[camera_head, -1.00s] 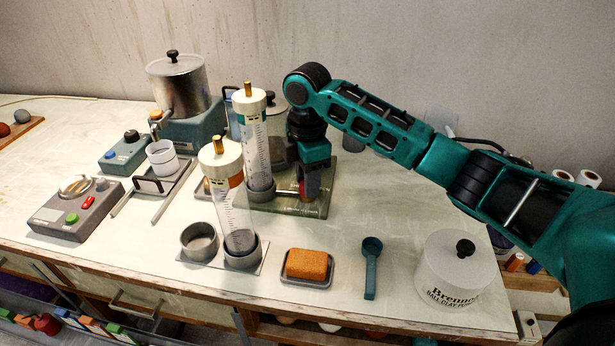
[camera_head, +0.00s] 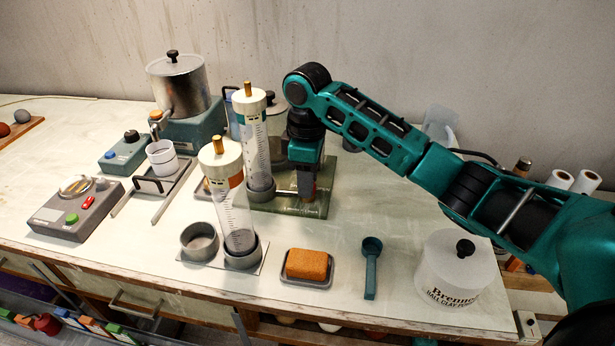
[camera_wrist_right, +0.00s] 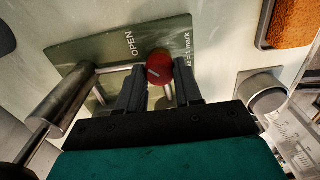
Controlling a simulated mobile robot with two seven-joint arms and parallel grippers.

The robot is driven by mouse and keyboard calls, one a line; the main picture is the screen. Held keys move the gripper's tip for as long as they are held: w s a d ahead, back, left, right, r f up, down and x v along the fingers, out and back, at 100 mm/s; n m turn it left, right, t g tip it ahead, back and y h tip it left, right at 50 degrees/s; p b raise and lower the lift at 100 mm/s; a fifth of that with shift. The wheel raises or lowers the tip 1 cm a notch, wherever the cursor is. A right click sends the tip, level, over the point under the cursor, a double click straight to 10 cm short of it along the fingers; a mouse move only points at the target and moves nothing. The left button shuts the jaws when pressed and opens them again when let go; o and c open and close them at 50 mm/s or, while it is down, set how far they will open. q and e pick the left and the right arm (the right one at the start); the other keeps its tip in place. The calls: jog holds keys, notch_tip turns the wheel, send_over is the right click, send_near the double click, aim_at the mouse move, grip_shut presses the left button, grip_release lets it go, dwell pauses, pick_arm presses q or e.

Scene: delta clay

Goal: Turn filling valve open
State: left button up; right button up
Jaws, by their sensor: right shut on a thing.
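The filling valve's round red knob (camera_wrist_right: 158,64) shows in the right wrist view, with a pale line across its face. It sits on a thin metal pipe over a green plate (camera_wrist_right: 125,45) marked "OPEN" and "1 mark". My right gripper (camera_wrist_right: 158,82) is shut on the knob, one dark finger on each side. In the head view, my right gripper (camera_head: 307,190) points down over the green base (camera_head: 322,203), beside the rear clear cylinder (camera_head: 252,140). There the gripper hides most of the knob. My left gripper is out of view.
A front clear cylinder (camera_head: 233,205) stands in a grey cup beside an empty grey cup (camera_head: 200,241). An orange sponge (camera_head: 306,264), a teal scoop (camera_head: 371,270) and a white lidded tub (camera_head: 452,270) line the front. Bare tabletop lies right of the base.

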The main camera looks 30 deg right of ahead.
dwell(0.3)
jog(key=o, duration=1)
jog(key=shift+o, duration=0.2)
notch_tip(320, 180, up, 13)
dwell(0.4)
